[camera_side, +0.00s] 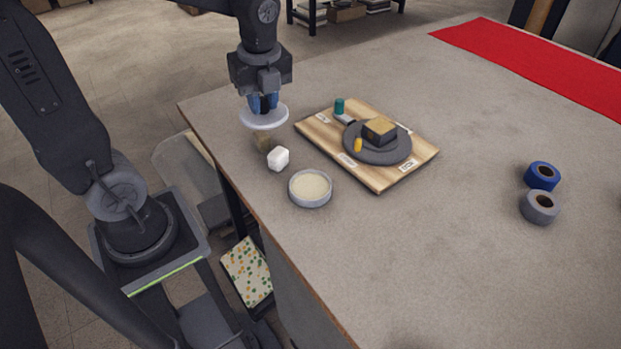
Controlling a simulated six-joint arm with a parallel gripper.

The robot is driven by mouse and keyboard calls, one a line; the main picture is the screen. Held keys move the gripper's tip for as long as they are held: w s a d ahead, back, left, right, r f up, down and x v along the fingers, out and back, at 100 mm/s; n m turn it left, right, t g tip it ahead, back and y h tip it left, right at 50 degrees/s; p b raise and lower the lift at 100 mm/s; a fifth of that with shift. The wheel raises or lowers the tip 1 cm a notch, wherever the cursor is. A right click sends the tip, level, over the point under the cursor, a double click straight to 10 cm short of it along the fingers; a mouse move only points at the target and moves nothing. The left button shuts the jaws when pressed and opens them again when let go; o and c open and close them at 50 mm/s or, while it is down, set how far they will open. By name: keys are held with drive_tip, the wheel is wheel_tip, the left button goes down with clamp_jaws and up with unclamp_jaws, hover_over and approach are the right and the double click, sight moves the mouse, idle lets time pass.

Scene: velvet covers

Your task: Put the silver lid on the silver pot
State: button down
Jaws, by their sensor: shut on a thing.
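My gripper (264,108), with blue fingertips, points down and is shut on the silver lid (264,120), a pale round disc held roughly level. The lid is above the left part of the table. The silver pot (311,203) is a low round dish with cream-coloured contents. It stands open near the table's front-left edge, to the right of and nearer the camera than the lid. The lid and pot are apart.
A small white faceted block (278,158) sits between lid and pot. A brownish thing (264,138) is partly hidden under the lid. A wooden board (377,182) carries a dark round plate (377,157). Blue tape (542,176) and grey tape (539,207) lie right. The table's centre is clear.

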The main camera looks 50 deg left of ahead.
drive_tip(key=w+d+f, duration=0.1)
drive_tip(key=d+f, duration=0.1)
drive_tip(key=d, duration=0.1)
drive_tip(key=w+d+f, duration=0.1)
drive_tip(key=d+f, duration=0.1)
drive_tip(key=d, duration=0.2)
drive_tip(key=w+d+f, duration=0.1)
drive_tip(key=d+f, duration=0.1)
drive_tip(key=d, duration=0.1)
drive_tip(key=shift+d+f, duration=0.3)
drive_tip(key=shift+f, duration=2.1)
drive_tip(key=shift+f, duration=0.15)
drive_tip(key=shift+f, duration=0.25)
drive_tip(key=c, duration=1)
unclamp_jaws()
